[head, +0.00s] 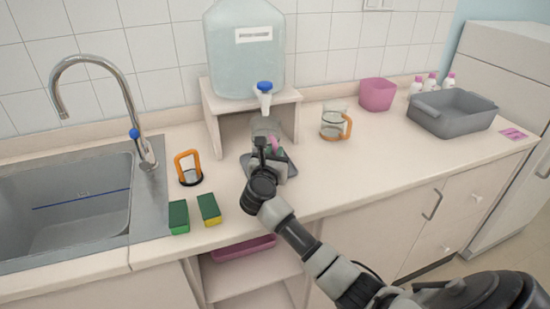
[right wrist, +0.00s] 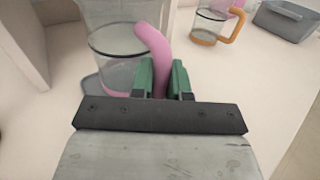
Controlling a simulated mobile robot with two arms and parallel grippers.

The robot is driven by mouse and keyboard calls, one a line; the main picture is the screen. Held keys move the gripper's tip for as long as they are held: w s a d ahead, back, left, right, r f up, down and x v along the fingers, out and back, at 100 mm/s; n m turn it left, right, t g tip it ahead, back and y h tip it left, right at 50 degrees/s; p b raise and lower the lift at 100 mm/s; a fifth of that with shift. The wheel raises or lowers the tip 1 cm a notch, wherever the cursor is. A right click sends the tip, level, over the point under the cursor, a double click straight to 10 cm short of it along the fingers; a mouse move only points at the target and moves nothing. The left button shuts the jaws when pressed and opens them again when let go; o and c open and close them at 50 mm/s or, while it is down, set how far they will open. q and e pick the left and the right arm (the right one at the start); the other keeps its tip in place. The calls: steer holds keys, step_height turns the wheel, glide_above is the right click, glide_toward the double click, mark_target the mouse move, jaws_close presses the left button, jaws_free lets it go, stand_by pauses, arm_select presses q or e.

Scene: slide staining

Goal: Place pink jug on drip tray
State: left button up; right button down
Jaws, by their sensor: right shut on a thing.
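The pink jug (right wrist: 113,62) is a clear glass vessel with a dark rim line and a pink handle (right wrist: 150,42). My right gripper (right wrist: 161,77) is shut on that handle with its green fingertips. In the head view the jug (head: 265,128) is under the spigot of the water dispenser, partly hidden by my right gripper (head: 274,153). The dark grey drip tray (head: 291,181) lies below the jug on the counter, mostly covered by my gripper. I cannot tell whether the jug's base touches the tray. My left gripper is not in view.
The water dispenser (head: 245,55) with a blue-topped spigot (head: 264,90) stands on a white stand (head: 210,122). An orange-handled jug (head: 333,122) stands right of it. Another orange-handled item (head: 188,168) and two sponges (head: 179,217) are left. A pink tub (head: 377,95) and grey basin (head: 452,112) stand farther right.

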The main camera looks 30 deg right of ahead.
steer(key=shift+d+f, duration=0.1)
steer(key=shift+f, duration=0.7)
steer(key=shift+f, duration=0.25)
steer(key=c, duration=1.1)
jaws_free()
steer(key=shift+r, duration=0.2)
